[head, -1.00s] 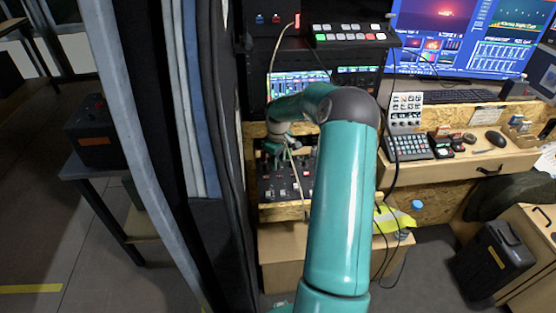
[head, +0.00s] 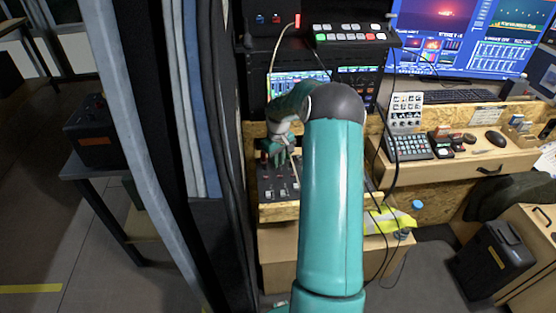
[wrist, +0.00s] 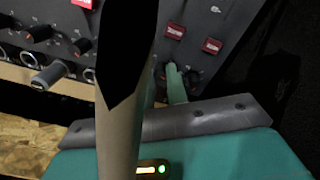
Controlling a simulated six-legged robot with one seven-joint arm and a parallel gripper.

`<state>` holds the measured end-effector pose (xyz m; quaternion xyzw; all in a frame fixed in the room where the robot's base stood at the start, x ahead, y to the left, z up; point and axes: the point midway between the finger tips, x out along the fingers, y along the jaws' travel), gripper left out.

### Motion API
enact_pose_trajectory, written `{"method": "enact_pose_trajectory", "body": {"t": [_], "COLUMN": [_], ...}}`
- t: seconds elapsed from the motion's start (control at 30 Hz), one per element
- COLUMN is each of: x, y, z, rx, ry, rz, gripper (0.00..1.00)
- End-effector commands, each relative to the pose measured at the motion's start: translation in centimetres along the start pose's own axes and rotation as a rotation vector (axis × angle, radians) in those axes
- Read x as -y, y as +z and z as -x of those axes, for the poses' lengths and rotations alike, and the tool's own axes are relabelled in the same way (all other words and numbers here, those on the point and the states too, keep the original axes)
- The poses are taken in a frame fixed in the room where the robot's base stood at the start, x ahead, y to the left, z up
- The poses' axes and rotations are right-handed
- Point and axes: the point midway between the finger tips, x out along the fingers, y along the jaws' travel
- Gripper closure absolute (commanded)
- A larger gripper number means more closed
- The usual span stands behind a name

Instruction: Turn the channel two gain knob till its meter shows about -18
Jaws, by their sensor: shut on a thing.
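The dark mixer panel (head: 266,186) stands low on a wooden shelf in the head view. My gripper (head: 274,157) is over its back edge. In the wrist view, the green fingertips of my gripper (wrist: 172,74) are at the panel face (wrist: 205,65), shut on a small knob that they mostly hide. I cannot read its channel label or pointer. Other knobs (wrist: 48,76) show at the left, with red-marked buttons (wrist: 212,46) nearby. Blue meter screens (head: 299,82) glow above the panel, but their values are too small to read.
A pale dark-tipped rod (wrist: 118,125) crosses the wrist view close to the camera. A dark curtain (head: 222,150) hangs just left of the mixer. A desk with a keypad (head: 408,147) is at the right. A cardboard-coloured box (head: 285,250) stands below.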

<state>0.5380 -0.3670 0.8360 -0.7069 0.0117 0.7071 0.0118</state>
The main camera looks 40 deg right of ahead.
Motion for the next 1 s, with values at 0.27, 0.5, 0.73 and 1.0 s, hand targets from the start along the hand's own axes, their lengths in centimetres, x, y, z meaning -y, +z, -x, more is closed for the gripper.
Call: {"method": "enact_pose_trajectory", "body": {"t": [0.27,0.5,0.73,1.0], "x": [0.05,0.02,0.01,-0.05], "y": [-0.14,-0.14,-0.14,-0.1], "z": [0.17,0.15,0.15,0.15], "rx": [-0.003,-0.003,-0.004,-0.004], "ry": [0.003,0.002,0.001,0.001], "rz": [-0.26,-0.479,-0.646,-0.757], "gripper": [1.0,1.0,1.0,1.0]}}
